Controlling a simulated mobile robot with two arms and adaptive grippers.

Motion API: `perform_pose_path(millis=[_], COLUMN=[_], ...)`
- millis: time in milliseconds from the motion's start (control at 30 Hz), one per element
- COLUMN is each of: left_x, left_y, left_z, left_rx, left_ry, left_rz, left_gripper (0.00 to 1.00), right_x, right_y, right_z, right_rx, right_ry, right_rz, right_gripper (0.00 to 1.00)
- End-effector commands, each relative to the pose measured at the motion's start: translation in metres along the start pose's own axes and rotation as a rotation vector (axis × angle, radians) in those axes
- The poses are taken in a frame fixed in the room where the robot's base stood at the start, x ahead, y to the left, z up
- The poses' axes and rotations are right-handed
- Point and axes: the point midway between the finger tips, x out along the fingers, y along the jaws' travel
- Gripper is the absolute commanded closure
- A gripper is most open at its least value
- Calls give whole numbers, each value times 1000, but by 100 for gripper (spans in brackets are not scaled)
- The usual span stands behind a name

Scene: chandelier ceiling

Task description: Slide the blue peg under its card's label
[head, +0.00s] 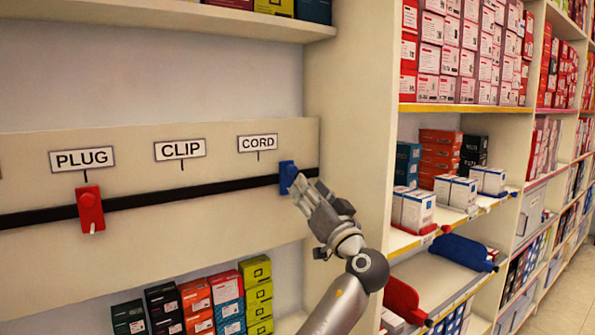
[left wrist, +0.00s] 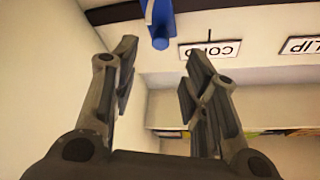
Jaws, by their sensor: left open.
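The blue peg (head: 288,177) sits on the black rail (head: 150,199), to the right of the CORD label (head: 258,143) and near the rail's right end. My left gripper (head: 301,188) is at the peg's lower right. In the left wrist view the gripper (left wrist: 158,62) is open and empty, and the blue peg (left wrist: 160,24) shows just beyond and between its fingertips. The CLIP label (head: 180,149) and PLUG label (head: 82,159) hang further left. A red peg (head: 90,209) is on the rail under PLUG. My right gripper is not in view.
A shelf upright (head: 350,110) stands just right of the rail's end. Boxes (head: 195,303) stand below the board, and a shelf (head: 150,14) is above it. On the right shelves, a blue object (head: 465,251) and a red one (head: 402,299) stick out. The rail between the pegs is clear.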

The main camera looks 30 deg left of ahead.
Motion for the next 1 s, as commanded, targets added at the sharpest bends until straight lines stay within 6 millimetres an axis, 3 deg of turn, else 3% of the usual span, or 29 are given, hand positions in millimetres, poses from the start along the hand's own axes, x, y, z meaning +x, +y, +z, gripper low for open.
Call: perform_pose_path(millis=[100,300,500,767,1000], left_x=[27,58,72,72,72], left_y=[-2,-2,0,0,0], left_z=[-4,-2,0,1,1], left_rx=[4,3,0,-1,-1], left_ry=[0,-1,-1,-1,-2], left_rz=[-2,-1,1,2,2], left_gripper=[59,59,59,59,87], right_x=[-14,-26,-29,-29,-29], right_y=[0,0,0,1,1], right_z=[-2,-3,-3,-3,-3], right_rx=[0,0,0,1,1], right_ry=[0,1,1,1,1], right_rz=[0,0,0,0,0], right_gripper=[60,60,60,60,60])
